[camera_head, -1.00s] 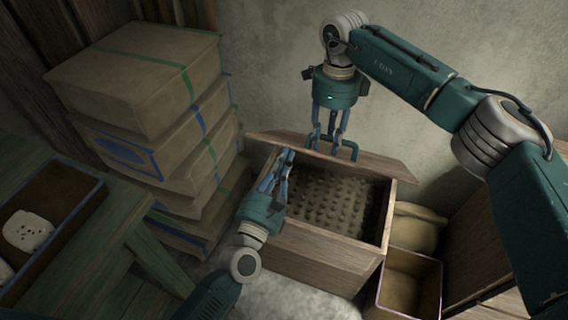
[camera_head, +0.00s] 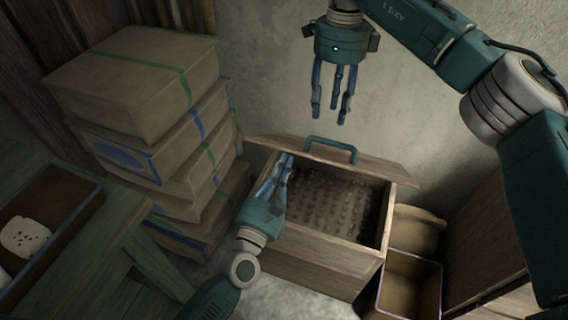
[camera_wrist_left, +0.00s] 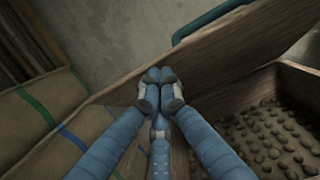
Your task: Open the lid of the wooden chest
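The wooden chest (camera_head: 312,262) stands open below the wall, with brown lumpy contents (camera_head: 340,205) showing inside. Its lid (camera_head: 385,166) is raised along the back and tilted; its green handle (camera_head: 331,146) is on top. My right gripper (camera_head: 331,112) hangs above the handle, fingers apart, empty and clear of it. My left gripper (camera_head: 288,160) reaches over the chest's left side to the lid's left part. In the left wrist view its fingertips (camera_wrist_left: 160,76) are together in front of the lid (camera_wrist_left: 215,65); nothing shows between them. Whether they touch the lid is unclear.
Stacked wrapped bales (camera_head: 140,85) stand close left of the chest. A green table (camera_head: 95,240) with a tray is at far left. An open box (camera_head: 410,282) and a sack (camera_head: 416,230) stand right of the chest.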

